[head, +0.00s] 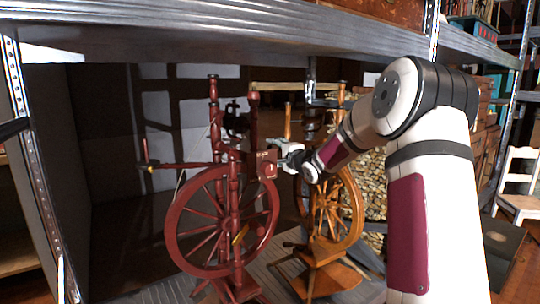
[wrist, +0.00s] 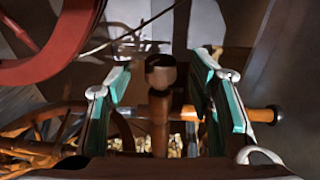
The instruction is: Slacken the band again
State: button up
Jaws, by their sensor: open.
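A red spinning wheel (head: 222,222) stands on the lower shelf, its big spoked wheel facing me. Part of its red rim also shows at the upper left of the wrist view (wrist: 52,48). My gripper (head: 288,157) is beside the red upper frame, at its right. In the wrist view my gripper (wrist: 162,70) is open, with teal pads on both fingers. A dark turned wooden knob on a post (wrist: 160,78) shows between the fingers; I cannot tell whether they touch it. I cannot make out the drive band clearly.
A lighter brown spinning wheel (head: 328,212) stands close behind, at the right of my gripper. The thick grey shelf (head: 230,32) hangs above, and a metal upright (head: 42,180) is at the left. A white chair (head: 520,185) stands at the far right.

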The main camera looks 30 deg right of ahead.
aim_at(273, 150)
jog(key=shift+w+d+f+b, duration=0.1)
jog(key=shift+w+d+b, duration=0.1)
jog(key=shift+w, duration=0.85)
jog(key=shift+w+d+f+b, duration=0.1)
jog(key=shift+w+b, duration=0.1)
jog(key=shift+w, duration=0.8)
jog(key=shift+r, duration=0.1)
grip_shut()
